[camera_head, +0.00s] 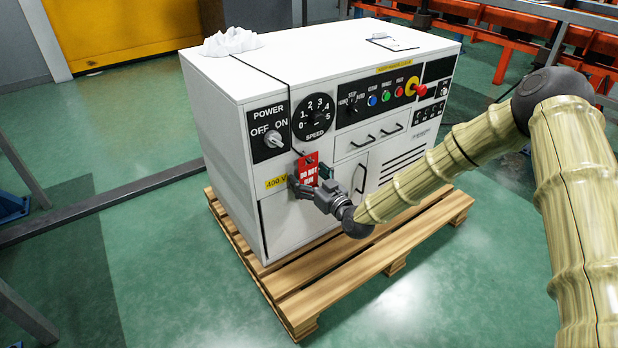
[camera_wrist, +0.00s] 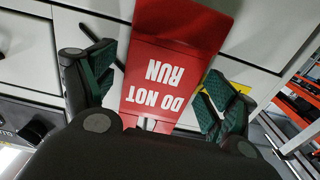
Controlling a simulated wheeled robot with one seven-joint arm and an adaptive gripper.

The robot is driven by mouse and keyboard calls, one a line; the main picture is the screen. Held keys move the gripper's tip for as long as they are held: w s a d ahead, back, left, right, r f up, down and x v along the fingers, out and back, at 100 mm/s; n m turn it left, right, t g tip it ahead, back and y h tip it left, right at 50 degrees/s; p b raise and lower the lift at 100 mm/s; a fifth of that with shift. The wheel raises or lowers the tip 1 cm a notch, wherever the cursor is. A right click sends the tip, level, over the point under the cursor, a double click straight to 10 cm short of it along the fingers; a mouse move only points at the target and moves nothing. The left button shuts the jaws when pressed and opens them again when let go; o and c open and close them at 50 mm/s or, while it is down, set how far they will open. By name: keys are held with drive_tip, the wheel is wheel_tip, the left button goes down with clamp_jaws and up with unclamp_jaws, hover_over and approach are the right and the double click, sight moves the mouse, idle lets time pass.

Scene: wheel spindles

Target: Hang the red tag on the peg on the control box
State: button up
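The red tag (camera_head: 308,168), lettered "DO NOT RUN", is at the front of the white control box (camera_head: 225,150), below the speed dial. In the wrist view the tag (camera_wrist: 165,75) appears upside down, between my spread fingers. My gripper (camera_head: 310,188) is at the tag, with its two green-padded fingers (camera_wrist: 160,85) apart, one on each side; I see no grip on the tag. A small pale spot shows at the tag's lettered end in the wrist view. The peg is not clearly visible, so I cannot tell whether it bears the tag.
The power switch (camera_head: 273,139) and speed dial (camera_head: 314,116) are just above the tag. Drawer handles (camera_head: 392,129) stick out to the right. The box stands on a wooden pallet (camera_head: 420,225). Green floor (camera_head: 160,270) is open in front.

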drive_tip(key=v, duration=1.2)
drive_tip(key=s+d+f+m+g+h, duration=0.2)
drive_tip(key=s+f+g+h, duration=0.15)
drive_tip(key=s+f, duration=0.7)
drive_tip(key=s+d+f+m+g+h, duration=0.2)
drive_tip(key=s+d+f+g, duration=0.15)
drive_tip(key=s+f, duration=0.75)
drive_tip(key=s+d+f+m+g+h, duration=0.1)
drive_tip(key=s+d+f+g+h, duration=0.2)
drive_tip(key=s, duration=0.5)
drive_tip(key=s+d+f+m+g, duration=0.2)
drive_tip(key=s+d, duration=0.3)
drive_tip(key=s, duration=0.2)
drive_tip(key=s+d+f+m+g+h, duration=0.1)
drive_tip(key=s+d+f+g+h, duration=0.2)
drive_tip(key=s, duration=0.5)
wheel_tip(320, 180, up, 37)
drive_tip(key=p, duration=3.5)
drive_tip(key=shift+w+d+f+y+p, duration=0.25)
drive_tip(key=shift+d+y+p, duration=0.15)
drive_tip(key=shift+y, duration=0.05)
